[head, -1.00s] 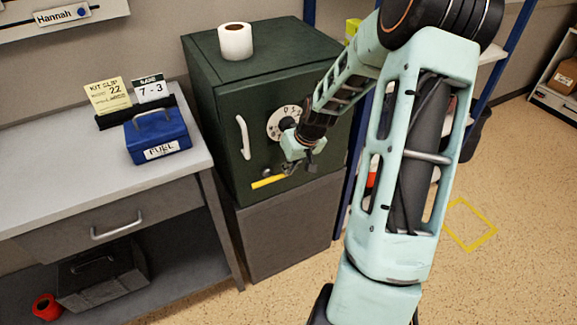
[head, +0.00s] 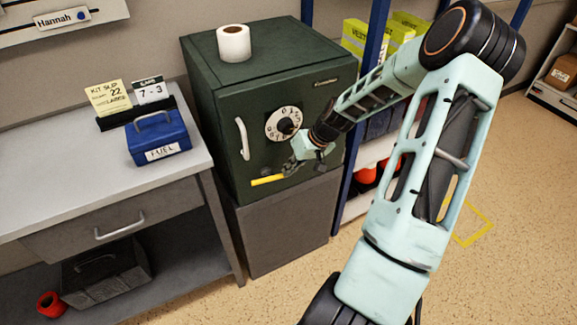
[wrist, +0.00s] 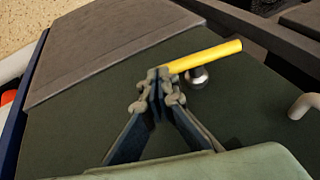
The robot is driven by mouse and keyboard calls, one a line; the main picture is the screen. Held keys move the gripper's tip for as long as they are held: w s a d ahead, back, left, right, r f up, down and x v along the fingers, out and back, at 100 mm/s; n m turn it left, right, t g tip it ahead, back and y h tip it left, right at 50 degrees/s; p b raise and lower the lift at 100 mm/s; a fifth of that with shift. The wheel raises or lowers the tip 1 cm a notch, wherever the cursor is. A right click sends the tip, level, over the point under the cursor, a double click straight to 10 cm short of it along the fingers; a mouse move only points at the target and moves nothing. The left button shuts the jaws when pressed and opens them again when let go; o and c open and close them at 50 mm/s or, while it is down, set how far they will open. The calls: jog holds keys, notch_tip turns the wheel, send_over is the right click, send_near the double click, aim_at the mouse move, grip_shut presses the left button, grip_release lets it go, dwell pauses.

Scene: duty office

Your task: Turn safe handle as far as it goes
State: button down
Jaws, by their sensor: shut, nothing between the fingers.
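The dark green safe (head: 220,110) stands on a grey base, its door facing me. A yellow bar handle (head: 267,180) sits low on the door, nearly level, its left end slightly lower in the head view. In the wrist view the yellow bar (wrist: 207,57) lies beside a round silver knob (wrist: 197,77). My gripper (head: 290,170) is at the bar's right end in the head view. In the wrist view my gripper (wrist: 160,88) is shut and empty, its fingertips close to the bar's near end; I cannot tell whether they touch it.
A white dial (head: 284,124) and a pale upright pull (head: 243,139) are on the safe door. A paper roll (head: 234,42) stands on top. A desk (head: 60,190) with a blue FUEL box (head: 158,138) is at left. A blue-post shelf (head: 365,110) stands close at right.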

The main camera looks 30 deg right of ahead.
notch_tip(320, 180, down, 5)
jog(key=m+y+b, duration=0.1)
jog(key=y+b, duration=0.4)
jog(key=y, duration=0.2)
jog(key=shift+r, duration=0.15)
dwell(0.7)
